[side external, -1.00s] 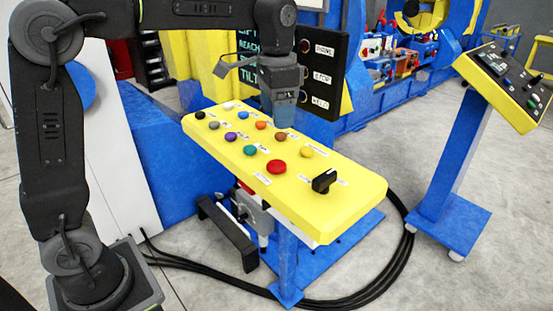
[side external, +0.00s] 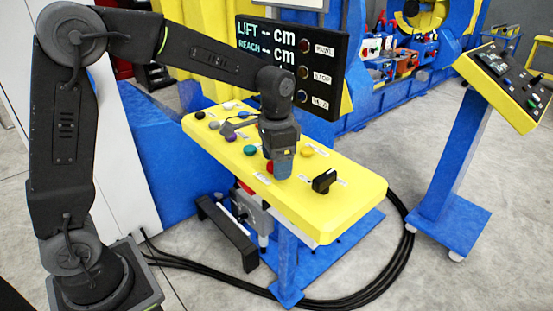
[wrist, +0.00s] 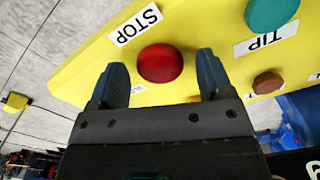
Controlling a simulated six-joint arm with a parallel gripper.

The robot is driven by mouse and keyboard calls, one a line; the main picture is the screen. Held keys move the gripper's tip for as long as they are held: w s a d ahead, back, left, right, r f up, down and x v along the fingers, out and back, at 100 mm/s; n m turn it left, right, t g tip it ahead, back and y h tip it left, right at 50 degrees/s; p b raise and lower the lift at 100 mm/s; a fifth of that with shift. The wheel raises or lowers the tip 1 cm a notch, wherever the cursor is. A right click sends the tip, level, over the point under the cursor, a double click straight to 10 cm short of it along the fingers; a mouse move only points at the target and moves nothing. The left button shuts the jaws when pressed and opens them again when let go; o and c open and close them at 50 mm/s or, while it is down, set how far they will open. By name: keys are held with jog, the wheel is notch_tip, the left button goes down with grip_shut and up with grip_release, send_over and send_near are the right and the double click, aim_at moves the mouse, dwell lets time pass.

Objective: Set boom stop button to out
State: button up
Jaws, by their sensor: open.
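The red button (wrist: 160,63) is a round cap on the yellow panel, with a STOP label (wrist: 136,25) beside it in the wrist view. My gripper (side external: 280,172) is over this button in the side view and hides most of it. In the wrist view my open gripper (wrist: 158,75) has one fingertip on each side of the red cap, with a gap to each. I cannot tell how far the cap stands out of the panel.
The yellow panel (side external: 340,205) carries several other buttons. A teal button (wrist: 271,12) with a TIP label and a brown button (wrist: 267,82) are near the red one. A black rotary knob (side external: 324,181) stands to the right. A display (side external: 292,62) stands behind.

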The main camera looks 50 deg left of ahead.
jog(key=shift+c, duration=0.4)
jog(key=c, duration=1.2)
jog(key=shift+r, duration=0.7)
jog(key=o, duration=1.3)
notch_tip(320, 180, up, 14)
jog(key=shift+f, duration=0.1)
